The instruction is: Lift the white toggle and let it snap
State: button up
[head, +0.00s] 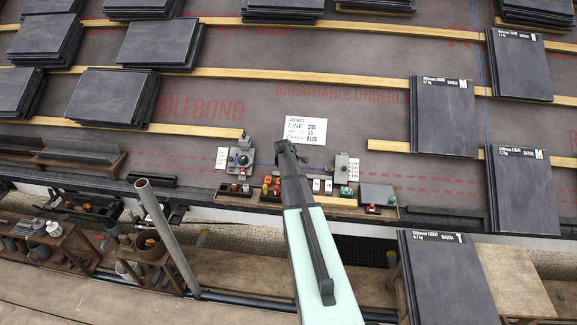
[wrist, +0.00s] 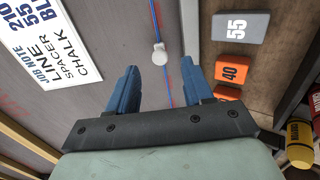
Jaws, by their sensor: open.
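The white toggle (wrist: 159,50) shows in the wrist view as a small round-headed piece on a thin blue line (wrist: 155,18) that runs over the grey underlay. My gripper (wrist: 159,70) is open, with its two blue fingers apart. The toggle appears between and just beyond the fingertips, and nothing is held. I cannot tell how high the fingers are above it. In the head view my gripper (head: 287,146) is over the underlay between two line holders, the left one (head: 240,158) and the right one (head: 345,169). There it hides the toggle.
A job note (head: 306,130) lies just behind my gripper. An orange block marked 40 (wrist: 232,69) and a grey block marked 55 (wrist: 240,27) are right of the fingers. A wooden batten (head: 140,129) and slate stacks (head: 442,115) lie around the bare underlay.

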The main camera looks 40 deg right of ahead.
jog(key=v, duration=0.6)
dwell(0.6)
dwell(0.5)
